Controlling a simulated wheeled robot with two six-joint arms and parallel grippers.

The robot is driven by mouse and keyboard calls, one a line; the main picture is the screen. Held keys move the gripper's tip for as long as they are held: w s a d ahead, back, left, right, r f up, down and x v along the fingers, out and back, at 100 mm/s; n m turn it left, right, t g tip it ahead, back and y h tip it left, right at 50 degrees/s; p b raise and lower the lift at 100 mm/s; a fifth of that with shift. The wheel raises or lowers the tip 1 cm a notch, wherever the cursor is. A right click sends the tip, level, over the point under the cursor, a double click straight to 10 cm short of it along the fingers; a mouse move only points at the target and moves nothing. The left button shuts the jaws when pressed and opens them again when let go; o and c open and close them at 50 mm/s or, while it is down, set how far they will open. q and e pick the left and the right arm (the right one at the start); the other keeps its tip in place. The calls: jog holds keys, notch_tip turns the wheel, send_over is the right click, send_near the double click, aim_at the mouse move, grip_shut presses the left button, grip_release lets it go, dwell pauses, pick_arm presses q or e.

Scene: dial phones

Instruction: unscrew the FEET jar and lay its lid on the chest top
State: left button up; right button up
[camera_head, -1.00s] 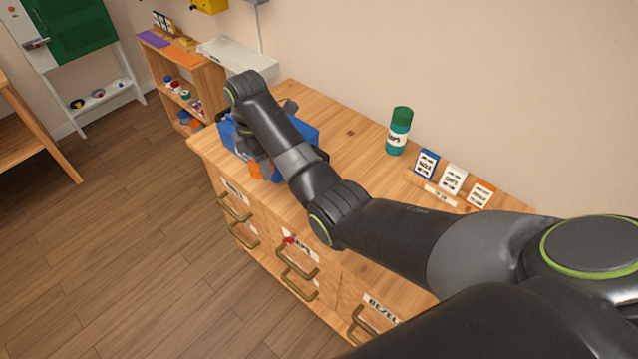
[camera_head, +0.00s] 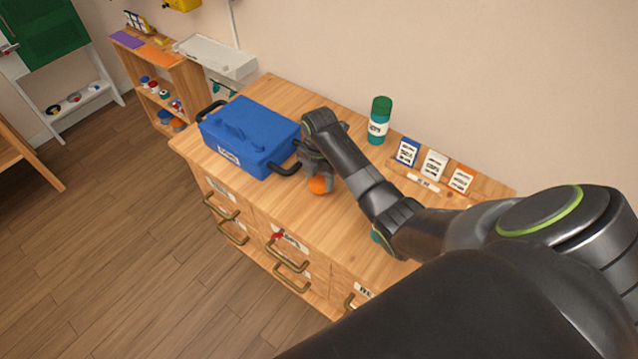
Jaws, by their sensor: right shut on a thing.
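My right gripper (camera_head: 317,166) points down over the chest top (camera_head: 285,212), just right of the blue case. It is shut on an orange rounded thing (camera_head: 318,185), which looks like a lid, at or just above the wood. I cannot tell whether it touches. A teal jar with a green lid (camera_head: 380,104) stands upright at the back of the chest top; its label is too small to read. A bit of another teal thing (camera_head: 375,236) shows beside my right forearm, mostly hidden. I cannot tell which jar is FEET. My left gripper is not in view.
A blue case (camera_head: 262,122) with black handles sits on the left of the chest top. A wooden holder with blue, white and orange cards (camera_head: 436,165) stands at the back right. Wood is bare in front of the gripper. Drawers with brass handles (camera_head: 290,262) face front.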

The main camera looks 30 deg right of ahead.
aim_at(319, 179)
jog(key=shift+f, duration=1.6)
jog(key=shift+f, duration=0.1)
jog(key=o, duration=1.1)
jog(key=shift+r, duration=0.2)
notch_tip(319, 179, up, 12)
jog(key=shift+f+b, duration=0.1)
jog(key=shift+b, duration=0.6)
jog(key=shift+a, duration=0.1)
